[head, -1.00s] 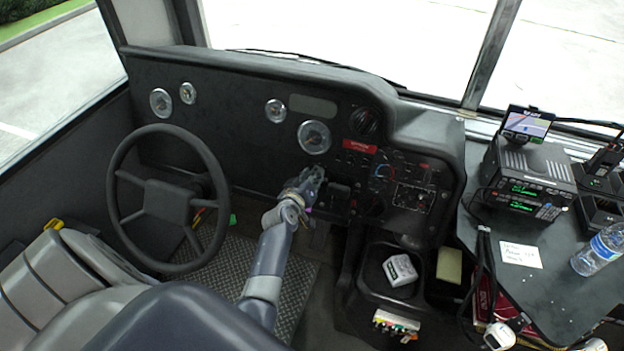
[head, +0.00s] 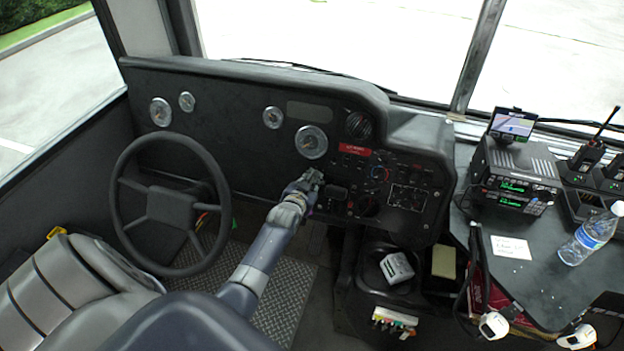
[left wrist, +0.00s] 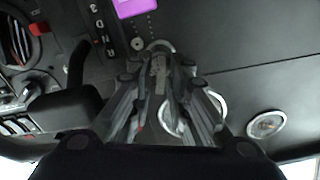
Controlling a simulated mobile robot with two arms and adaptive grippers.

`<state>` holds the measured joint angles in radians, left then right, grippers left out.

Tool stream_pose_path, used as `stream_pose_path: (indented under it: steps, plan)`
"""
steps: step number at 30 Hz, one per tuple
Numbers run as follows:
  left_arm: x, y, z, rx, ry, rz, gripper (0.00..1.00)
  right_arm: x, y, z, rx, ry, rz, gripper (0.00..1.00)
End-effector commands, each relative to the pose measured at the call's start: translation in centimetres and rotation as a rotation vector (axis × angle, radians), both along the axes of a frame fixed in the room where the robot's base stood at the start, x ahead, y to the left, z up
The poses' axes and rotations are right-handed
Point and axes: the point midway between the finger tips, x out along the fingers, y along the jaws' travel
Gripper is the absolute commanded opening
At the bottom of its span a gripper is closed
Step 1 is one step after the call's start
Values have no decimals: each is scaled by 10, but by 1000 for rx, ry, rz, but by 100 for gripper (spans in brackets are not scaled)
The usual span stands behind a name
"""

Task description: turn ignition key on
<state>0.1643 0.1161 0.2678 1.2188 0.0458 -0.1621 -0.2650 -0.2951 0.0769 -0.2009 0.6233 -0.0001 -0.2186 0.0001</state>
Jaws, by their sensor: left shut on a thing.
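The dashboard (head: 240,130) runs across the head view behind the steering wheel (head: 168,205). My left gripper (head: 310,180) is at the dashboard's lower middle, below a round gauge (head: 311,142) and right of the wheel. In the left wrist view, my left gripper (left wrist: 160,70) has its fingers closed together on a small light piece, which looks like the ignition key (left wrist: 158,64). A round metal ring (left wrist: 160,46) on the panel shows just beyond the fingertips. The fingers hide most of the key, so its angle cannot be told. My right gripper is not in view.
A dark lever (left wrist: 77,62) and a purple screen (left wrist: 133,7) are near the fingers in the left wrist view. A switch panel (head: 408,197) is right of the gripper. A side table (head: 530,270) holds a radio (head: 515,180) and a bottle (head: 592,236).

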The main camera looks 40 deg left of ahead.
Motion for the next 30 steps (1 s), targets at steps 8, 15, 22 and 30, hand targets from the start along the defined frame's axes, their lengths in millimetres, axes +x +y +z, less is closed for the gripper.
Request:
stream_pose_path:
  steps: [8, 15, 22, 30]
  plan:
    - [0, -2, -2, 178, 60, -68, 0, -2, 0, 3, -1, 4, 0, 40]
    - [0, -2, -2, 266, 87, -101, 0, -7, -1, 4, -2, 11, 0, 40]
    - [0, -2, -2, 299, 97, -114, 0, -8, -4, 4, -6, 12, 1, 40]
    - [0, -3, -3, 302, 99, -115, 0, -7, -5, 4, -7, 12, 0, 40]
